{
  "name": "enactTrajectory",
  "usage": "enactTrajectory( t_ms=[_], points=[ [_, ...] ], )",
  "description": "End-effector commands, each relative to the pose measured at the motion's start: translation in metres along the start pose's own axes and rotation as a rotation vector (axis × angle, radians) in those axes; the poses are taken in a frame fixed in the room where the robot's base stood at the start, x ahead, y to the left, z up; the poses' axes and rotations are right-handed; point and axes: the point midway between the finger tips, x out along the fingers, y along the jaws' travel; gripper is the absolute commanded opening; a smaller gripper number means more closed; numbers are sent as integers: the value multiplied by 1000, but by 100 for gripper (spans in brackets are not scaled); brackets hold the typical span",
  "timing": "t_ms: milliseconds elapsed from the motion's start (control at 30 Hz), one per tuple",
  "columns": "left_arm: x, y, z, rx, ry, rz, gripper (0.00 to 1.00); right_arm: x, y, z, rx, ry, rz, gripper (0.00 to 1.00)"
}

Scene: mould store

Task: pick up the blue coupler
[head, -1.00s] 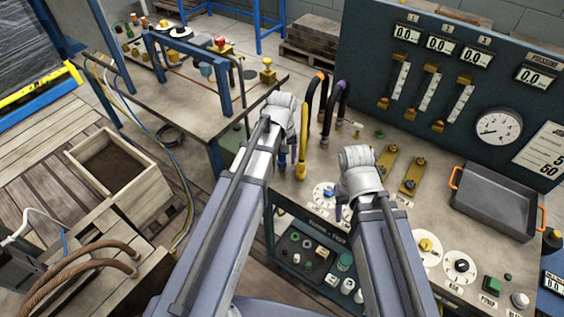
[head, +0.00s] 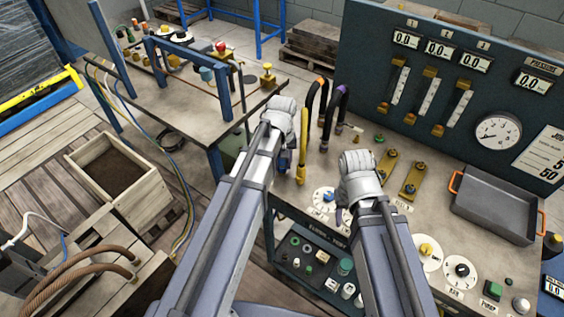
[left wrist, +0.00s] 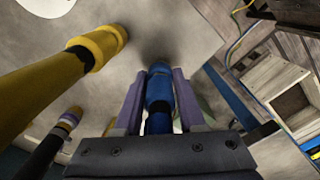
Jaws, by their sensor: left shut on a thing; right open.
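The blue coupler (left wrist: 158,92) is between the two purple-grey fingers of my left gripper (left wrist: 158,100) in the left wrist view. The fingers are shut on it, one on each side. In the head view only a small part of the blue coupler (head: 285,160) shows below the wrist of my left gripper (head: 282,165), over the bench's left edge. I cannot tell whether it touches the bench. My right gripper (head: 342,217) is above the bench by a white dial, mostly hidden by its own wrist; it is open and nothing shows in it.
A grey tray (head: 495,205) lies at right, before a gauge panel (head: 440,95). A wooden box (head: 120,180) is at left.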

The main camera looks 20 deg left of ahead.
Motion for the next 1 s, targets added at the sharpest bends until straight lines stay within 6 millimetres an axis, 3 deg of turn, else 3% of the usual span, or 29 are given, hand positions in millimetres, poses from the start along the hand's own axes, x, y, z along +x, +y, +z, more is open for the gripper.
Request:
enactTrajectory(
  t_ms=[567,1000],
  points=[
    [-10,0,0,0,0,0,0,-10,1,1,0,0,0,50],
    [-71,0,0,0,0,0,0,-70,7,4,0,0,0,50]
  ],
)
